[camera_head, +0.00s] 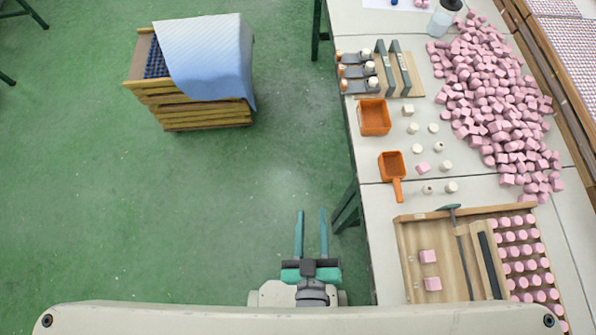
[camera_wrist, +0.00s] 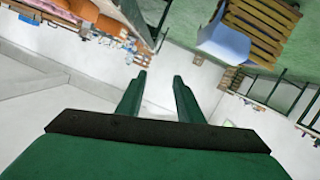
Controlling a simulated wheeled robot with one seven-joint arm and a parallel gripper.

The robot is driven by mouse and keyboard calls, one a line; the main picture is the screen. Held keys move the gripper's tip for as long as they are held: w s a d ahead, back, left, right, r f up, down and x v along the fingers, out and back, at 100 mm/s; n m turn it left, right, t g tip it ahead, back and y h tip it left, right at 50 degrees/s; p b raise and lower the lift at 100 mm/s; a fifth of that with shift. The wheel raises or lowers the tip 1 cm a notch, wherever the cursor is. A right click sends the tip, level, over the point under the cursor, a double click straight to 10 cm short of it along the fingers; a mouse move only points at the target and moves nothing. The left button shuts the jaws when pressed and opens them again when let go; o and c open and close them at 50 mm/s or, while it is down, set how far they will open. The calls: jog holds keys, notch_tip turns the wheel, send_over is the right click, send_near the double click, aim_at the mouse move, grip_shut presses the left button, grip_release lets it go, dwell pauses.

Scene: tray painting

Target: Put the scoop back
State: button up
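The scoop (camera_head: 393,168) is orange with a short handle. It lies on the white table, its handle pointing toward the bottom of the head view. Just above it stands an orange square box (camera_head: 374,117), which looks empty. My gripper (camera_head: 312,213) is left of the table, over the green floor, well apart from the scoop. Its two green fingers are spread with nothing between them. In the wrist view the gripper (camera_wrist: 160,76) is also open and empty. I cannot make out the scoop in the wrist view.
A wooden tray (camera_head: 405,262) with pink pieces lies at the table's lower end. A heap of pink pieces (camera_head: 490,90) covers the right side. Loose white pieces lie near the scoop. Stacked crates with a blue cloth (camera_head: 208,60) stand left. Floor between is clear.

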jog(key=s+a+m, duration=0.2)
jog(key=s, duration=0.1)
jog(key=s+a+r, duration=0.1)
jog(key=shift+s+a+m+y, duration=0.25)
jog(key=shift+s+m+y, duration=0.05)
jog(key=shift+m, duration=0.1)
jog(key=shift+d, duration=0.1)
